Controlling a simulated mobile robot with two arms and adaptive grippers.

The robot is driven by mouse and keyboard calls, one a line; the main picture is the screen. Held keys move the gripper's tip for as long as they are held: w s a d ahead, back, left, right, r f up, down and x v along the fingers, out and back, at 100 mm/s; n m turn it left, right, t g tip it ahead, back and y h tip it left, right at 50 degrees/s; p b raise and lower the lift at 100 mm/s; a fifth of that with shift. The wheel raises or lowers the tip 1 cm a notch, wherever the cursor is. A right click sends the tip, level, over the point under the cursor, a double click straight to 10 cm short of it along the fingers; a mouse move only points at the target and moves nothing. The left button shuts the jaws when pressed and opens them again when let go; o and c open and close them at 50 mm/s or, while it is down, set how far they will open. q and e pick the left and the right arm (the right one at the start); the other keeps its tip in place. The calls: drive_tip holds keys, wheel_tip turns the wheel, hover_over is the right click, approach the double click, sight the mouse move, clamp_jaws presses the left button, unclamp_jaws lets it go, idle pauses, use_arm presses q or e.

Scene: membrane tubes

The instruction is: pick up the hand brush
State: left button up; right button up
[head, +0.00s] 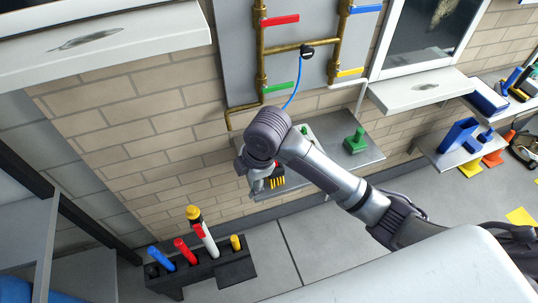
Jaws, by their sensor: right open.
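A small object with yellow bristle-like strips and a dark red top, which looks like the hand brush (278,183), is on the grey shelf (316,171) below the pipes. My right arm and gripper hide part of it. My right gripper (257,183) is open and points down at the shelf's left end, just left of the yellow strips. I cannot tell whether it touches the brush. My left gripper is out of view.
A green object with an upright handle (355,143) stands farther right on the shelf. Pipes with coloured valve handles (281,20) rise behind. A black rack (200,272) holding coloured tubes is on the floor at lower left. Loaded shelves are at right.

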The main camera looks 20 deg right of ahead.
drive_tip(key=w+d+r+n+h, duration=0.3)
drive_tip(key=w+d+r+n, duration=0.45)
drive_tip(key=w+r, duration=0.4)
drive_tip(key=shift+g, duration=0.3)
drive_tip(key=f, duration=0.2)
drive_tip(key=f+p, duration=0.1)
drive_tip(key=f, duration=0.1)
drive_tip(key=d+f, duration=0.1)
drive_tip(key=f, duration=0.2)
drive_tip(key=shift+w+d, duration=0.1)
drive_tip(key=shift+w, duration=0.25)
drive_tip(key=f, duration=0.1)
drive_tip(key=f+p, duration=0.2)
drive_tip(key=f, duration=0.1)
drive_tip(key=shift+w+d+f, duration=0.1)
drive_tip(key=shift+w+d, duration=0.1)
drive_tip(key=shift+w, duration=0.05)
drive_tip(key=shift+w+f, duration=0.1)
drive_tip(key=shift+f, duration=0.5)
clamp_jaws()
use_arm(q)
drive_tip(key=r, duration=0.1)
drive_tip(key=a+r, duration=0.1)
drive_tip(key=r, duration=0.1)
use_arm(e)
drive_tip(key=shift+w+r, duration=0.1)
